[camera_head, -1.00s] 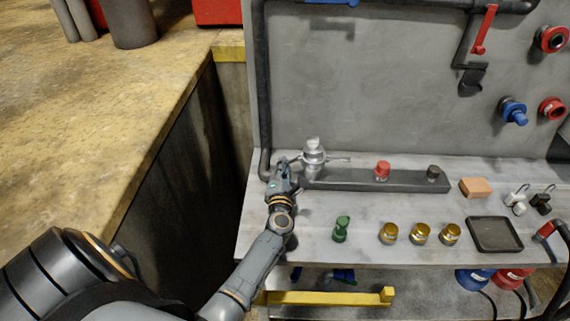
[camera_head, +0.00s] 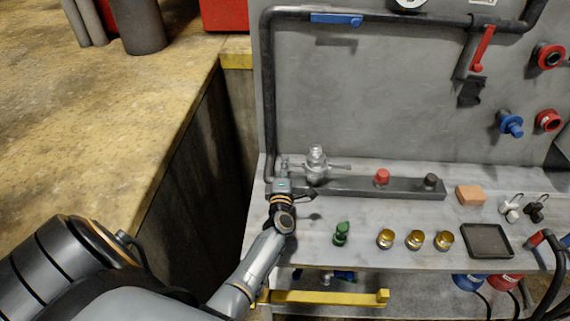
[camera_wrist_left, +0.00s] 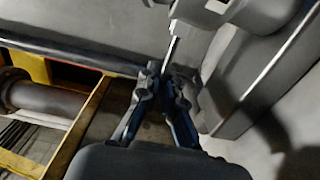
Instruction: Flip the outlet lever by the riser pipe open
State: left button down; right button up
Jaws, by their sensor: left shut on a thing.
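The dark riser pipe (camera_head: 269,100) runs down the left edge of the grey panel to the bench. A silver valve (camera_head: 317,168) stands on the bench beside the pipe's foot, with thin metal arms to its sides. My left gripper (camera_head: 284,166) is at the left side of this valve, close to the pipe. In the left wrist view, my left gripper (camera_wrist_left: 166,84) is shut around the end of a thin metal lever (camera_wrist_left: 171,52), which I take as the outlet lever. The fingers hide its gripped end. My right gripper is not in view.
A grey rail (camera_head: 345,187) with red and black knobs lies right of the valve. A green piece (camera_head: 341,233) and several brass pieces (camera_head: 415,240) stand in front. A blue handle (camera_head: 336,19) and a red lever (camera_head: 482,48) sit higher on the piping.

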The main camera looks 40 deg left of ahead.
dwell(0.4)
pick_arm(q)
jog(key=c, duration=1.8)
grip_release()
jog(key=shift+s, duration=0.15)
jog(key=v, duration=1.1)
jog(key=shift+s+d, duration=0.15)
jog(key=shift+s, duration=0.2)
